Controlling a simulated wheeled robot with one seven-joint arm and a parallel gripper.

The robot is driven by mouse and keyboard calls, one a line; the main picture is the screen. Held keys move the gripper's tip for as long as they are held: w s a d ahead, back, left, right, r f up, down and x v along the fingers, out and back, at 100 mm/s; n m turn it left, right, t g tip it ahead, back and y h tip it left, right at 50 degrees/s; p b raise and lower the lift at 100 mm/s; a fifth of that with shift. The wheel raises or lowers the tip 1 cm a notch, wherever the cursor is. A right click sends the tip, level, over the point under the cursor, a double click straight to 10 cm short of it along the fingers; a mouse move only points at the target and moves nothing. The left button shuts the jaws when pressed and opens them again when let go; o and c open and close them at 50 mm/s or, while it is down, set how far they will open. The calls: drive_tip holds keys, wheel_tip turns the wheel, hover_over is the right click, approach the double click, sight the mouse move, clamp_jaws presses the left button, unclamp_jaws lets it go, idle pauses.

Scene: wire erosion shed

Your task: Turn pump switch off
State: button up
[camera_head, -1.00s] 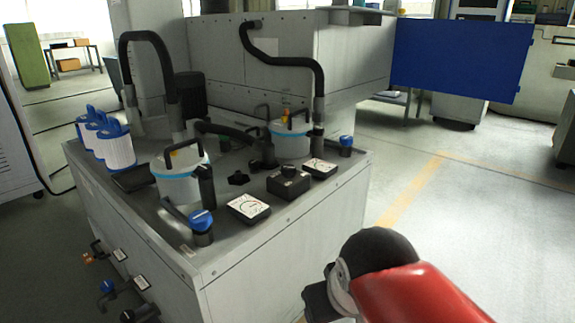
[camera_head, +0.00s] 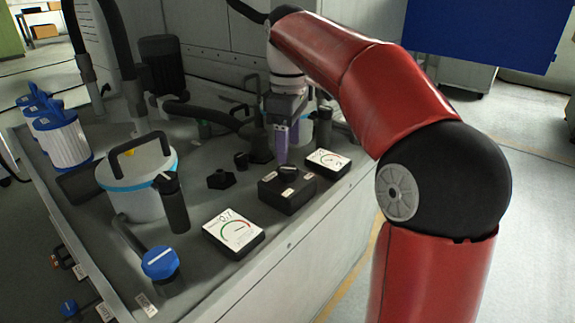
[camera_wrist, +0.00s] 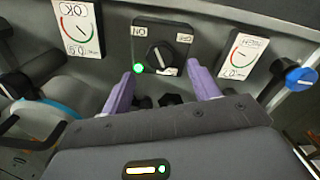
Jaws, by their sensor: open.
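The pump switch is a black box (camera_head: 286,193) with a round rotary knob on top, on the grey cabinet top between two gauges. In the wrist view the switch box (camera_wrist: 147,35) shows ON and OFF labels, a lit green lamp (camera_wrist: 139,70) and the dark knob (camera_wrist: 160,55). The knob's white mark appears tilted toward the ON side. My gripper (camera_wrist: 160,88) has two purple fingers, apart and empty, one to either side of the knob's line and short of it. In the head view my gripper (camera_head: 282,150) is just behind and above the box.
A gauge reading 0.7 (camera_head: 233,232) lies left of the switch and another gauge (camera_head: 327,163) right of it. A blue-handled valve (camera_head: 160,263), a lidded white canister (camera_head: 135,190) and black hoses stand nearby. A blue panel (camera_head: 485,30) is behind.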

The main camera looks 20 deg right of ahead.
sight(289, 169)
wheel_tip(289, 169, down, 6)
drive_tip(key=shift+r+b, duration=0.2)
drive_tip(key=shift+b, duration=0.35)
drive_tip(key=c, duration=1)
drive_tip(key=shift+o, duration=0.2)
